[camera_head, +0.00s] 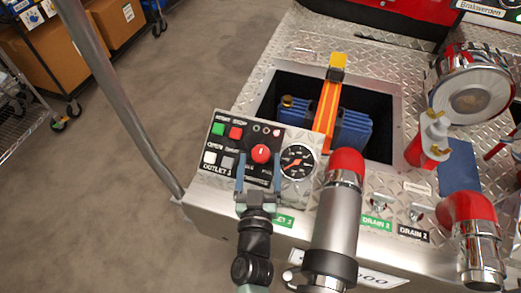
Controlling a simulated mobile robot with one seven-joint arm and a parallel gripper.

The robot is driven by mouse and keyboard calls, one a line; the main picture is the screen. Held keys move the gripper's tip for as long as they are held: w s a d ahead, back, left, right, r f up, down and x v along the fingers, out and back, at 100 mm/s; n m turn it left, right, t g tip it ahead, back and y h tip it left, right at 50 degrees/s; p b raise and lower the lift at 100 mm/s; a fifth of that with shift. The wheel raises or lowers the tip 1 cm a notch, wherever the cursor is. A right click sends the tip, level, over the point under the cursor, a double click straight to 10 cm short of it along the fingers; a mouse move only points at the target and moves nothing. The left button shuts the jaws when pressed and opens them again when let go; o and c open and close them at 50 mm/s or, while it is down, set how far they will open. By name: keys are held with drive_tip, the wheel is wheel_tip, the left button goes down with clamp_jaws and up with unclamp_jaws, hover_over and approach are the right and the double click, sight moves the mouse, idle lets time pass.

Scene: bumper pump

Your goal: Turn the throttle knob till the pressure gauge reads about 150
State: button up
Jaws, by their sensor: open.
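The control panel (213,150) stands on the metal bumper deck and has several coloured buttons. Its red round knob (261,153) is near the right side of the panel. The round pressure gauge (297,161), black-faced with an orange needle, is just right of the knob. The needle slants toward the lower left, but the numbers are too small to read. My gripper (260,163) comes from below over the lower part of the panel. Its blue fingers are spread open, one on each side of the knob in the picture. I cannot tell whether they touch it.
A red-tipped pipe (338,215) rises right of my arm, close to the gauge. An open bin (386,103) with blue hose and an orange strap lies behind the panel. A chrome capped outlet (470,93) is at the right. A grey rail (120,100) runs at the left.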

sight(260, 154)
drive_tip(key=shift+w+d, duration=0.1)
drive_tip(key=shift+w, duration=1.55)
clamp_jaws()
drive_tip(key=shift+r, duration=0.1)
drive_tip(key=shift+r+m+h+p, duration=0.15)
drive_tip(key=shift+m+h+p, duration=0.15)
drive_tip(key=shift+p, duration=0.5)
